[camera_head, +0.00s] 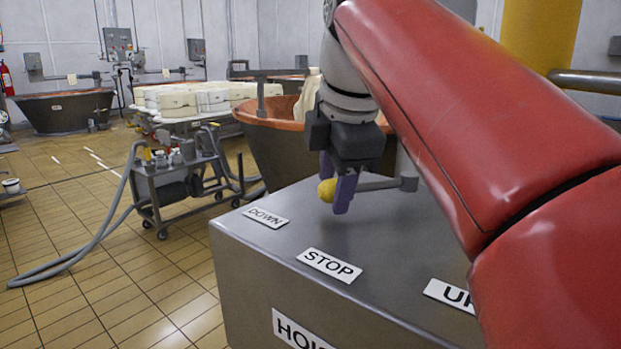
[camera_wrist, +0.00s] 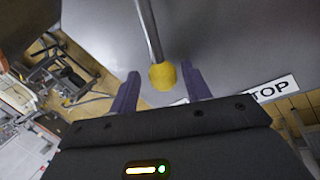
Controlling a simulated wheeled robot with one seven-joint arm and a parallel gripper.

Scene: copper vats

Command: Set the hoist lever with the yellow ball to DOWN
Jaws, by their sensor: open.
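The hoist lever (camera_head: 376,184) is a grey rod on a short upright post on top of the metal hoist box (camera_head: 240,265). Its yellow ball (camera_head: 327,190) is at the left end, and the rod points roughly toward the DOWN label (camera_head: 265,217). The STOP label (camera_head: 329,265) is nearer the front, and the UP label (camera_head: 450,295) is partly hidden by my arm. My gripper (camera_head: 335,190) is open at the ball. In the wrist view the ball (camera_wrist: 162,76) sits between the two purple fingers, with a gap visible on each side.
A copper vat (camera_head: 265,145) stands behind the box. A grey trolley (camera_head: 175,190) with a hose and a table of white moulds (camera_head: 190,100) are to the left. The tiled floor (camera_head: 60,230) at the left is mostly clear.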

